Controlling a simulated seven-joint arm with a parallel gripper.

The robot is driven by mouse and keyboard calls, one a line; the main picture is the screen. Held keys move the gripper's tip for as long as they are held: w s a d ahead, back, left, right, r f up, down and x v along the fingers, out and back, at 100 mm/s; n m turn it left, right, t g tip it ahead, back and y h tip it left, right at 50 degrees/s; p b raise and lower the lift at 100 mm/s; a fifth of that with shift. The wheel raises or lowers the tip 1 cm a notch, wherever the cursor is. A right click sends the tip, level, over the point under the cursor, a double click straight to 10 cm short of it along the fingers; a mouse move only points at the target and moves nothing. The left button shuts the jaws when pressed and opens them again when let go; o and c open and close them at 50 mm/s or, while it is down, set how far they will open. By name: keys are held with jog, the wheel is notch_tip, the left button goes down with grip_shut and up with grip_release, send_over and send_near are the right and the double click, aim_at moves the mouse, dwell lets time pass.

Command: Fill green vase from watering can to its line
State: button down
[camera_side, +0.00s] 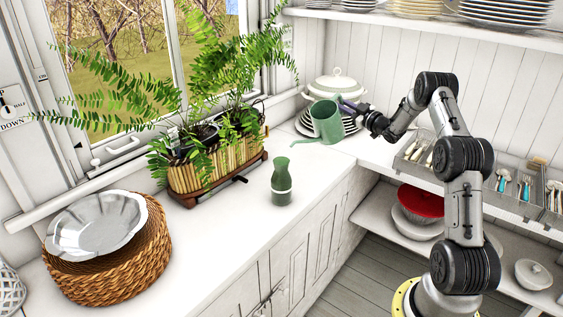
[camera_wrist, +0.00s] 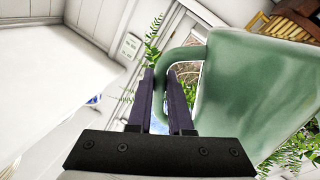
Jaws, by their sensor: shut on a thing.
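The green watering can (camera_side: 327,121) is held in the air above the back corner of the white counter in the side view. Its spout points left, toward the vase's side, with the tip low. My gripper (camera_side: 350,105) is shut on the can's handle; in the wrist view the two fingers (camera_wrist: 166,95) close around the handle loop, and the can body (camera_wrist: 255,90) fills the right. The green vase (camera_side: 281,182) stands upright on the counter, to the left of and nearer than the can. A pale band, its line, circles its lower part. Its inside is not visible.
A planter (camera_side: 215,172) with tall ferns stands on the counter behind the vase. A wicker basket (camera_side: 110,262) holding a metal bowl (camera_side: 97,224) is at left. Stacked plates and a white tureen (camera_side: 336,86) stand behind the can. Counter around the vase is clear.

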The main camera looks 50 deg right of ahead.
aim_at(341, 98)
jog(key=shift+a+r+n, duration=0.35)
jog(key=shift+a+r, duration=0.1)
jog(key=shift+r, duration=0.3)
jog(key=shift+a+r+n, duration=0.35)
jog(key=shift+a+r, duration=0.1)
jog(key=shift+r, duration=0.3)
jog(key=shift+w+a+r+n+t, duration=0.1)
jog(key=shift+a+r+n, duration=0.3)
jog(key=shift+r, duration=0.3)
jog(key=shift+a+r+n+t, duration=0.1)
jog(key=shift+a+r+n, duration=0.15)
jog(key=shift+a+r, duration=0.35)
jog(key=shift+w+a+r+n+t, duration=0.1)
jog(key=shift+a+r+n, duration=0.25)
jog(key=shift+r, duration=0.4)
